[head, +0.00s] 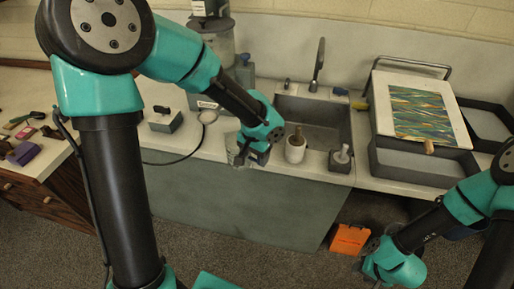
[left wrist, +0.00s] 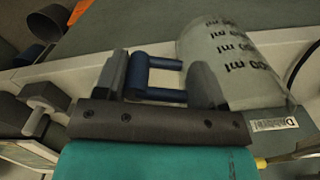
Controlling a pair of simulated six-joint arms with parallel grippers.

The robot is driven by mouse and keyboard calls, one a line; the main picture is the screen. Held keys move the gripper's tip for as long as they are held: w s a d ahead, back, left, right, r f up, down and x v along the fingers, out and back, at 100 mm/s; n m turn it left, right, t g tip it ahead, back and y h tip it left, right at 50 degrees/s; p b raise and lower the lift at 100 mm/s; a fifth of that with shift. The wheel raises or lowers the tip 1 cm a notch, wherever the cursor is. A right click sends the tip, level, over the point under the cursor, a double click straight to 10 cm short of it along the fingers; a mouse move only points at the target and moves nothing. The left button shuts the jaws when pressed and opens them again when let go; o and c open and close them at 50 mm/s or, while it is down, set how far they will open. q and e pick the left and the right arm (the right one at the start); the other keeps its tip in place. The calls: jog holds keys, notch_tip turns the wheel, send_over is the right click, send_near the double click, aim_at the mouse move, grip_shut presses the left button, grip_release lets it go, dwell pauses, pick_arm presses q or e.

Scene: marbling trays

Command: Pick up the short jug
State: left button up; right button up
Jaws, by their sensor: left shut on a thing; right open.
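The short jug (left wrist: 225,60) is pale and translucent with dark ml markings; in the left wrist view it lies at the upper right, tilted in the picture. Its blue handle (left wrist: 155,94) sits between the two fingers of my left gripper (left wrist: 160,82), which is shut on it. In the head view my left gripper (head: 252,154) is over the counter's front edge, and a small part of the jug (head: 234,148) shows beside it, mostly hidden. I cannot tell whether the jug touches the counter. My right gripper (head: 371,254) is open and empty, low at the right.
A sink (head: 322,108) with a tap (head: 318,62) is behind. A white pot (head: 295,148) and a grey holder (head: 341,160) stand right of my left gripper. A marbled sheet (head: 425,108) lies over trays at the right. An orange bin (head: 349,240) stands on the floor.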

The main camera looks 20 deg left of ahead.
pick_arm(q)
jog(key=s+d, duration=0.1)
jog(key=s, duration=0.7)
jog(key=shift+s, duration=0.25)
jog(key=shift+d, duration=0.1)
jog(key=shift+w, duration=0.1)
dwell(0.8)
